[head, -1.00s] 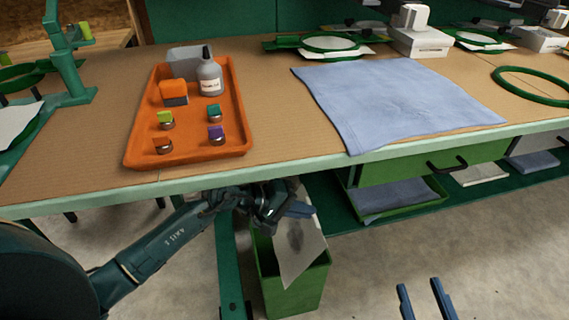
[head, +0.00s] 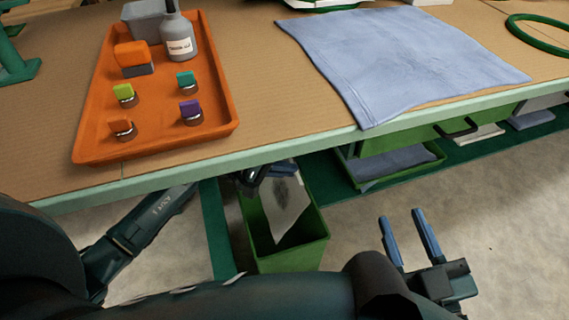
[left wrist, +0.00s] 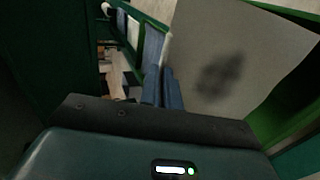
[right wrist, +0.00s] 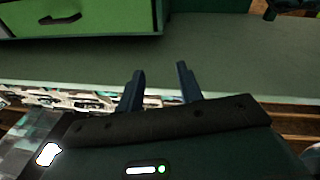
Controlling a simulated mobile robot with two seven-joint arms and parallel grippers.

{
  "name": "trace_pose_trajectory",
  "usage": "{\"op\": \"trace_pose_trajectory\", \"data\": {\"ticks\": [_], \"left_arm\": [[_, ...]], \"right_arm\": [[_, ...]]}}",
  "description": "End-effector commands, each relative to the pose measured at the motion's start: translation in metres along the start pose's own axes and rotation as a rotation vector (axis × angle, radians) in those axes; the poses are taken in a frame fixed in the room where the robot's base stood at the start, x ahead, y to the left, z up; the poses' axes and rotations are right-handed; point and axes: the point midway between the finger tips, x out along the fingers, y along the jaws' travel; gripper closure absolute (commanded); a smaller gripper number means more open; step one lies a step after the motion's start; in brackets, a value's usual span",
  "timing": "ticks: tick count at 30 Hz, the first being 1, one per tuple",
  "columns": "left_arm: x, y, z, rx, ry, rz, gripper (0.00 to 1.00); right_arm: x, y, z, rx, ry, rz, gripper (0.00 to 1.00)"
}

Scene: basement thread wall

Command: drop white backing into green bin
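The white backing (head: 286,212), a pale sheet with a dark smudge, hangs down into the open top of the green bin (head: 292,262) under the table edge. My left gripper (head: 284,170) is at its upper edge, above the bin and partly hidden by the table. In the left wrist view the fingers (left wrist: 163,72) are close together on the edge of the backing (left wrist: 222,65), with a green bin wall (left wrist: 288,92) at right. My right gripper (head: 402,214) is open and empty, right of the bin; its spread fingers also show in the right wrist view (right wrist: 160,70).
The table edge (head: 190,182) overhangs my left forearm. An orange tray (head: 150,145) with a bottle and stamps and a blue cloth (head: 400,65) lie on top. A green drawer (head: 400,140) is right of the bin.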

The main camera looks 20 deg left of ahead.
Motion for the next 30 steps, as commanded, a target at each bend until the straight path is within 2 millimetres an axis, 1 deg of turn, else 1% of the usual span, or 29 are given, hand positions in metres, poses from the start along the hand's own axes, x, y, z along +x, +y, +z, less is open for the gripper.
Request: {"op": "trace_pose_trajectory", "data": {"ticks": [1, 3, 7, 13, 15, 21, 25, 30], "left_arm": [[0.005, -0.009, 0.0, -0.002, -0.001, 0.0, 1.0], [0.01, -0.02, 0.0, 0.003, 0.0, -0.001, 1.0], [0.017, -0.034, 0.0, 0.002, 0.0, -0.001, 1.0], [0.028, -0.054, -0.001, 0.002, 0.001, 0.0, 1.0], [0.029, -0.056, -0.001, 0.002, 0.001, 0.0, 1.0], [0.033, -0.064, 0.0, 0.002, 0.001, 0.0, 1.0], [0.034, -0.066, 0.0, 0.002, 0.001, 0.0, 1.0], [0.035, -0.067, 0.0, 0.002, 0.0, 0.0, 1.0]], "right_arm": [[0.0, -0.001, 0.004, 0.008, 0.007, -0.001, 0.64], [0.001, -0.003, 0.006, 0.034, 0.022, -0.005, 0.64], [0.003, -0.006, 0.007, 0.081, 0.048, -0.014, 0.64], [0.008, -0.006, 0.001, 0.101, 0.129, -0.03, 0.64], [0.012, -0.001, -0.01, 0.064, 0.183, -0.03, 0.64], [0.018, 0.006, -0.026, -0.004, 0.291, -0.031, 0.64], [0.019, 0.007, -0.032, -0.028, 0.326, -0.032, 0.64], [0.019, 0.008, -0.035, -0.036, 0.339, -0.032, 0.64]]}}
